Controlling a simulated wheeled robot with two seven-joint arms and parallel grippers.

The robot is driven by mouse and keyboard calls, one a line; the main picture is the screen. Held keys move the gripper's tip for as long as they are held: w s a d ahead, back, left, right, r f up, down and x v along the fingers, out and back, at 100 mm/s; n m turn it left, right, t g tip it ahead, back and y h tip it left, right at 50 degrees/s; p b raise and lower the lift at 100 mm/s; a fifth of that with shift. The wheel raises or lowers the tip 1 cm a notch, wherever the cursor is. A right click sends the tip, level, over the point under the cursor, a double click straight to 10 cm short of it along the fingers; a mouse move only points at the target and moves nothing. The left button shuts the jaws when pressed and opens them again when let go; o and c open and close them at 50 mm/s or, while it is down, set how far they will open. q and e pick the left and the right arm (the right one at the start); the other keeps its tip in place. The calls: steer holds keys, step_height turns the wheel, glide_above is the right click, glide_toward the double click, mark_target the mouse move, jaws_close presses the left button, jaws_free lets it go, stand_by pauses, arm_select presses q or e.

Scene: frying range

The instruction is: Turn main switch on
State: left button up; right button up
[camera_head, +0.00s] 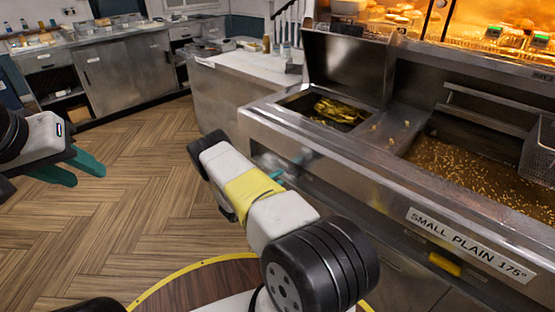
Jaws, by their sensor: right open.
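The main switch cannot be picked out in this view. The frying range (330,150) has a steel front panel along the right side, with a "SMALL PLAIN 175°" label (470,245). My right arm reaches in from the bottom middle. My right gripper (277,174) is mostly hidden behind its own wrist. Only a bit of a teal finger shows, close to the range's front at its left part; I cannot tell whether it touches. My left gripper (90,178) is at the left edge, over the floor, its teal fingers apart and empty.
A yellow part (444,264) sits low on the range front. A fryer pan of oil (480,170) has a wire basket (541,150) at its right. A raised lid (345,68) stands behind a smaller well. Steel cabinets (125,70) stand at the back left. The wooden floor (140,220) is clear.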

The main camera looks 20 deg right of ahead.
mark_target(291, 175)
steer(key=shift+h, duration=0.4)
steer(key=x, duration=0.2)
steer(key=s+x, duration=0.1)
steer(key=x, duration=0.2)
steer(key=f+x, duration=0.1)
steer(key=x, duration=0.1)
steer(key=shift+d, duration=0.65)
steer(key=shift+s, duration=0.1)
jaws_close()
